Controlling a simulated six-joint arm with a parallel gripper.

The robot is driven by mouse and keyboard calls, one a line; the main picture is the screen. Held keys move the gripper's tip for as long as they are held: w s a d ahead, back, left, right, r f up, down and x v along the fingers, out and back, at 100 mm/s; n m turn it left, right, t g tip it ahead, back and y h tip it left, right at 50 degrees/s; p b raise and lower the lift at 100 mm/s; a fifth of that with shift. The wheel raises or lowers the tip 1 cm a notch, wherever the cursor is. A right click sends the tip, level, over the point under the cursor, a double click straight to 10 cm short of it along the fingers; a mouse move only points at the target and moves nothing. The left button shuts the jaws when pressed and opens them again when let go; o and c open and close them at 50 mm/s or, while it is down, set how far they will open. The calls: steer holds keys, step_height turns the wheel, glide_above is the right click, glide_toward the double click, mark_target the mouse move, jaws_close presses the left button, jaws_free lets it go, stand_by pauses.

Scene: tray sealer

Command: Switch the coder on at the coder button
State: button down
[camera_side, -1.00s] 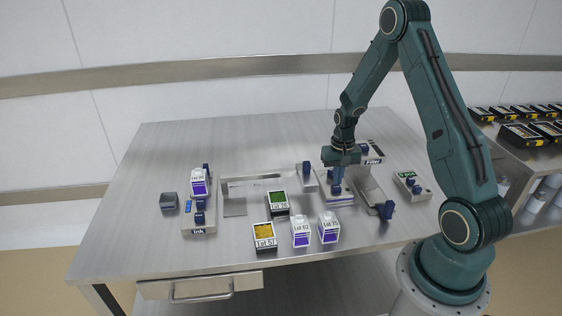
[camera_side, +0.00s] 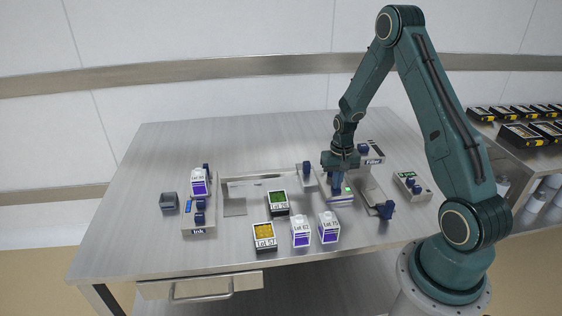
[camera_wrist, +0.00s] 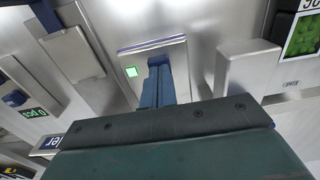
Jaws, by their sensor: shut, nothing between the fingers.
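My gripper (camera_side: 338,190) is shut and empty, pointing down over a small grey unit (camera_side: 342,203) near the right of the table, which I take to be the coder. In the wrist view my fingers (camera_wrist: 160,72) reach a dark blue part on its plate (camera_wrist: 178,44), which looks like the button. The fingers hide most of that part, and I cannot tell whether they touch it. A small green light (camera_wrist: 131,71) is lit on the plate beside the fingers; it also shows in the side view (camera_side: 348,190).
A counter box (camera_side: 420,194) and the filler label (camera_side: 374,161) are at right. The back-left table is clear.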

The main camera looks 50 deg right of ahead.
steer(key=shift+r, duration=1)
steer(key=shift+r, duration=0.1)
step_height(320, 180, up, 12)
stand_by(1.2)
steer(key=s+a+r+n+t, duration=0.2)
steer(key=s+a+r+n, duration=0.2)
steer(key=a+r, duration=0.95)
steer(key=s+a+r+n+t, duration=0.3)
steer(key=s+a+r+n, duration=0.1)
steer(key=s+a, duration=0.7)
steer(key=shift+s+r+n+t, duration=0.15)
steer(key=shift+s+n+t, duration=0.25)
steer(key=shift+s, duration=0.45)
